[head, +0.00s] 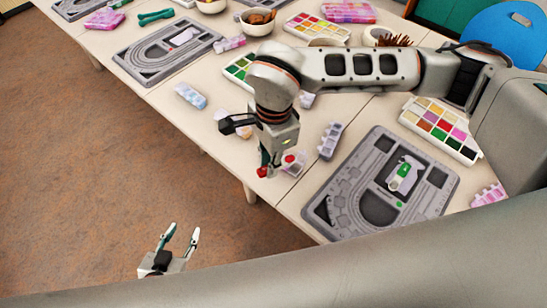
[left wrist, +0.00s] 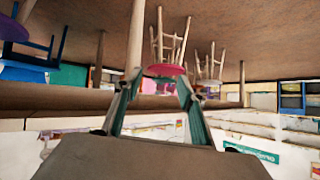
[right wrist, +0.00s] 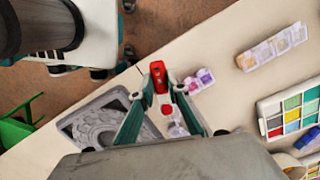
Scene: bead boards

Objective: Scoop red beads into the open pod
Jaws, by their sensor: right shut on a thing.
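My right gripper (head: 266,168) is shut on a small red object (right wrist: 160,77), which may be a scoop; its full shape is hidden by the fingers. It is near the front edge of the table (head: 232,152). A small pale pod (head: 294,166) with red in it lies just right of the gripper in the head view. In the right wrist view a round red spot (right wrist: 168,109) shows between the fingers, above a pale pod strip (right wrist: 178,128). Whether the pod's lid is open is too small to tell. My left gripper (head: 181,238) is open and empty, over the floor.
A grey bead board (head: 325,208) with a green and white item lies to the right. Pod strips (head: 330,141) (head: 190,96) lie nearby. My right arm crosses above the table.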

